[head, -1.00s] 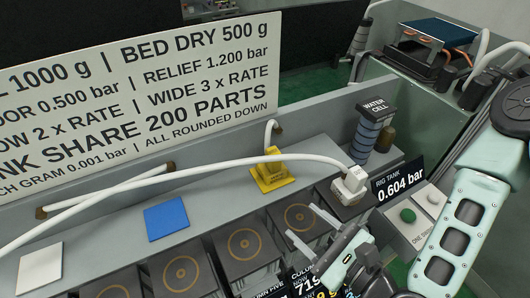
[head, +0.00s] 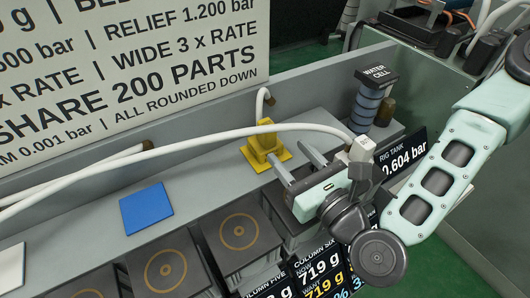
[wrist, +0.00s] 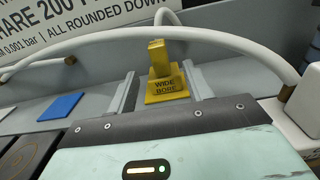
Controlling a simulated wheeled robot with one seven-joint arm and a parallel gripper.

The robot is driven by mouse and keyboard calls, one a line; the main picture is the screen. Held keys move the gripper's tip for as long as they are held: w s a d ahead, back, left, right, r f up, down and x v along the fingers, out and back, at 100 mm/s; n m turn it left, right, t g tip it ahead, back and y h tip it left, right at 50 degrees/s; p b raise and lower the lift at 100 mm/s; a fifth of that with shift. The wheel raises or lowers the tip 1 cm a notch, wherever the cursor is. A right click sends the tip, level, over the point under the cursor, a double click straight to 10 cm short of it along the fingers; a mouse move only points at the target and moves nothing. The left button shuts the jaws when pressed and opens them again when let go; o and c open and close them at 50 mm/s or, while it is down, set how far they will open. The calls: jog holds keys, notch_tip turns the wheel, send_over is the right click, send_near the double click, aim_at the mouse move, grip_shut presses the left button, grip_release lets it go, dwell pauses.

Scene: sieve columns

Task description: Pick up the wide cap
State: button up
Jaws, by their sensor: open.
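The wide cap (head: 264,146) is a yellow block with a square base and an upright grip. It sits on the grey ledge, and in the wrist view (wrist: 166,72) its face reads "WIDE BORE". My gripper (head: 290,166) is open, its two fingers pointing at the cap from the lower right. In the wrist view my gripper's fingers (wrist: 160,92) stand to the left and right of the cap, which appears between them and a little ahead. I see no contact between the fingers and the cap.
A blue plate (head: 146,207) lies on the ledge to the left. Black column tops (head: 239,232) line the front. The water cell (head: 366,105) stands behind right.

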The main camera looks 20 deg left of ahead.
aim_at(272, 137)
jog(key=shift+w+a+f+b, duration=0.35)
jog(key=shift+w+b, duration=0.2)
jog(key=shift+b, duration=1.6)
jog(key=shift+w+a+b, duration=0.1)
jog(key=shift+a+b, duration=0.1)
jog(key=shift+b, duration=0.95)
jog(key=b, duration=0.3)
jog(key=shift+a, duration=0.2)
jog(key=shift+w+a+r+p, duration=0.35)
jog(key=shift+w+a+p, duration=0.05)
jog(key=shift+a+p, duration=0.15)
jog(key=shift+f+p+x, duration=0.2)
jog(key=shift+p+x, duration=0.2)
jog(key=shift+x, duration=2.75)
jog(key=shift+s, duration=0.1)
grip_shut()
